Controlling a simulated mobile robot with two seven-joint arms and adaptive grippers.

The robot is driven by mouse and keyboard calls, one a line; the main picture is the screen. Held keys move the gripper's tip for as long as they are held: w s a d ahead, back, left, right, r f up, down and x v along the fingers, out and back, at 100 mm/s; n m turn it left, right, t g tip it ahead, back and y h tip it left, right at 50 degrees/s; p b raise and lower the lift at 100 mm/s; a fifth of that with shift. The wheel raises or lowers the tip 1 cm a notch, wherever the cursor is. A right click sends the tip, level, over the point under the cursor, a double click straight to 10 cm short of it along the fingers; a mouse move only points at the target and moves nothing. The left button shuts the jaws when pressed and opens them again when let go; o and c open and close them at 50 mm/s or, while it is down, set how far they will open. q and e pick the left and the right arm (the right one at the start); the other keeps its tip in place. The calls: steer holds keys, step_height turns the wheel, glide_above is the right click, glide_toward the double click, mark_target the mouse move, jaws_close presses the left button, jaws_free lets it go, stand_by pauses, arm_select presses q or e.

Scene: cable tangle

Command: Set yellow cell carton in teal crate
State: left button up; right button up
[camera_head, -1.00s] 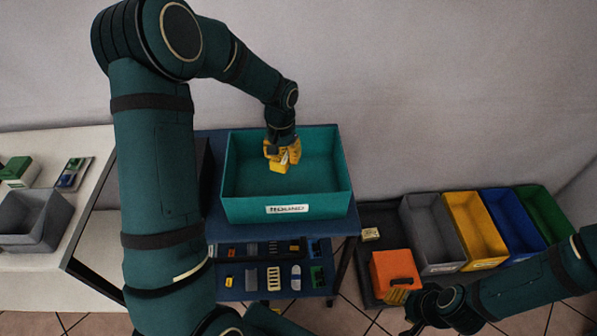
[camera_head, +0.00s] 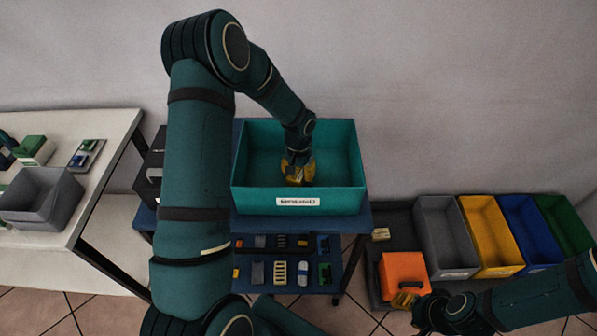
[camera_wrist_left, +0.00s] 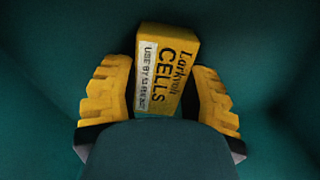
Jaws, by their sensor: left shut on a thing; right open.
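The yellow cell carton (camera_wrist_left: 168,68) sits between the two yellow fingers of my left gripper (camera_wrist_left: 163,95) in the left wrist view, its "CELLS" lettering facing the camera. In the head view my left gripper (camera_head: 298,172) is shut on the carton and reaches down inside the teal crate (camera_head: 300,200). Teal surfaces surround the carton in the wrist view. I cannot tell whether the carton touches the crate floor. My right gripper (camera_head: 405,299) is open at the lower right, near the orange box (camera_head: 402,268).
Grey (camera_head: 447,235), yellow (camera_head: 490,235), blue (camera_head: 528,230) and green (camera_head: 568,222) bins stand at the right. A shelf with several small parts (camera_head: 280,270) lies below the crate. A white table (camera_head: 85,180) with a grey bin (camera_head: 42,200) is at the left.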

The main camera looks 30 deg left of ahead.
mark_target(298, 171)
arm_select(q)
steer(key=shift+r, duration=0.15)
steer(key=o, duration=1.2)
steer(key=shift+f, duration=0.2)
steer(key=shift+c, duration=0.2)
steer(key=shift+r, duration=0.15)
steer(key=shift+r, duration=0.35)
step_height(298, 171, up, 11)
steer(key=p, duration=0.2)
steer(key=shift+r, duration=0.2)
